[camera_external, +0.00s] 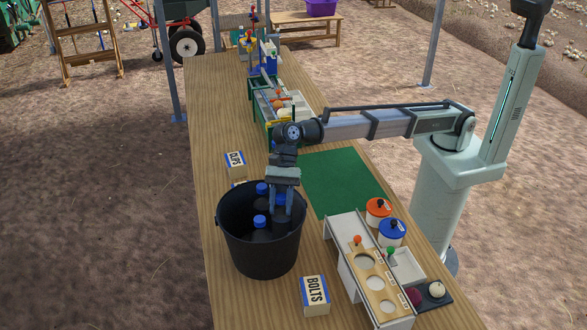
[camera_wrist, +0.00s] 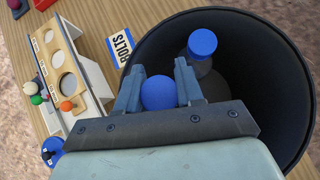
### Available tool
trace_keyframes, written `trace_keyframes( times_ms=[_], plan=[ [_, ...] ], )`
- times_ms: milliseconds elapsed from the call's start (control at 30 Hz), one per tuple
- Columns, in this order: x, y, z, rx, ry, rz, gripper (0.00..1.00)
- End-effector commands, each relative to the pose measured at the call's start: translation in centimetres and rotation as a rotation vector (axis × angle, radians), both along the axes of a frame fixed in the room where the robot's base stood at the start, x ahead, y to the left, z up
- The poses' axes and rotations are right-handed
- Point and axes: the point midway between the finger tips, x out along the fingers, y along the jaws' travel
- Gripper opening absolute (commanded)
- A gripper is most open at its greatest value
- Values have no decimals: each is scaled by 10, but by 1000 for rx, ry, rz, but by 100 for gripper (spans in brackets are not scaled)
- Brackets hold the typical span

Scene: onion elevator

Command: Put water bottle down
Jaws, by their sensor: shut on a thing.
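A black bucket (camera_external: 262,252) stands on the wooden table and holds several dark bottles with blue caps. My gripper (camera_external: 282,205) points down into the right side of the bucket and is shut on a water bottle by its blue cap (camera_wrist: 159,93). The held bottle's body is mostly hidden by my gripper and the bucket wall, so I cannot tell whether it touches the bottom. Another bottle (camera_wrist: 203,50) stands beside it in the wrist view, apart from my fingers. The bucket's dark inner wall (camera_wrist: 275,75) surrounds them.
A BOLTS box (camera_external: 315,294) sits right of the bucket, and a CLIPS box (camera_external: 235,163) behind it. A sorting rack (camera_external: 368,280) and orange and blue lidded pots stand at the right. The green mat (camera_external: 343,180) is bare.

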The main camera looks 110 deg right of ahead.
Motion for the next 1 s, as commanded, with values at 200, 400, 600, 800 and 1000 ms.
trace_keyframes(
  times_ms=[200,400,600,800,1000],
  plan=[
    [0,0,-21,1,0,-1,0],
    [0,0,-36,2,-1,1,0],
    [0,0,-35,1,-2,0,0],
    [0,0,-39,2,-1,-1,0],
    [0,0,-40,0,0,0,56]
  ],
)
